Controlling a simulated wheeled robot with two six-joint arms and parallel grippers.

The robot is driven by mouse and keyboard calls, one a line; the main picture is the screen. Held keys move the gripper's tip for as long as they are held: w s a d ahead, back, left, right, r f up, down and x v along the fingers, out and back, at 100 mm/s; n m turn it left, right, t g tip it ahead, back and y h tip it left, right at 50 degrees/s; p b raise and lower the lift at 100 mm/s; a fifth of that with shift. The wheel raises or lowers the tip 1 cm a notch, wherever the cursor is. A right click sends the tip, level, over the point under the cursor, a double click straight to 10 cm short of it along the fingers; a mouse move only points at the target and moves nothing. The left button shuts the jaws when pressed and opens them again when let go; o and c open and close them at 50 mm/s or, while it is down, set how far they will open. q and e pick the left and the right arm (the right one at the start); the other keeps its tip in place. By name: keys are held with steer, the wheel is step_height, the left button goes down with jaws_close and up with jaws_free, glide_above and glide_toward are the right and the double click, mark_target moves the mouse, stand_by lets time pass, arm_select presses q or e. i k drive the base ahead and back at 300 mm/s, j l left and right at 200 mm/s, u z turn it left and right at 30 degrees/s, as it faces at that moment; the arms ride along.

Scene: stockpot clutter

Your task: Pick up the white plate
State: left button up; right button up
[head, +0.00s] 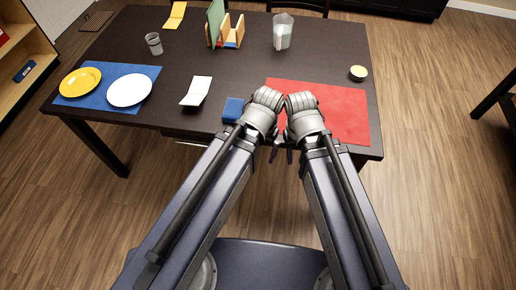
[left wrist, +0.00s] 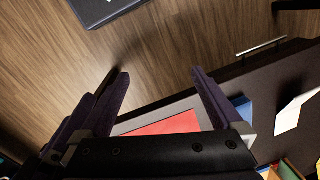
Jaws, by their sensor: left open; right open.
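The white plate (head: 129,89) lies flat on the right part of a blue mat (head: 98,104) at the table's left end in the head view. A yellow plate (head: 80,82) lies left of it on the same mat. My left gripper (left wrist: 160,74) is open and empty in the left wrist view, near the table's front edge. My right gripper (head: 289,152) shows only in part below the wrists in the head view. Both grippers are well to the right of the white plate. The left wrist view does not show the plate.
On the dark table (head: 200,65) are a blue box (head: 232,109), a white folded card (head: 196,91), a grey cup (head: 153,43), a wooden rack (head: 230,38), a clear pitcher (head: 283,32), a small bowl (head: 358,73) and a red mat (head: 335,112). A shelf (head: 25,45) stands left.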

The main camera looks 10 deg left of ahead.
mark_target(130, 89)
steer(key=u, duration=0.4)
steer(key=i+u, duration=0.1)
steer(key=u, duration=0.3)
steer(key=l+u, duration=0.1)
steer(key=u, duration=0.3)
steer(key=i+u, duration=0.1)
steer(key=u, duration=0.3)
steer(key=i+j, duration=0.6)
steer(key=k+j+u, duration=0.05)
steer(key=j, duration=0.05)
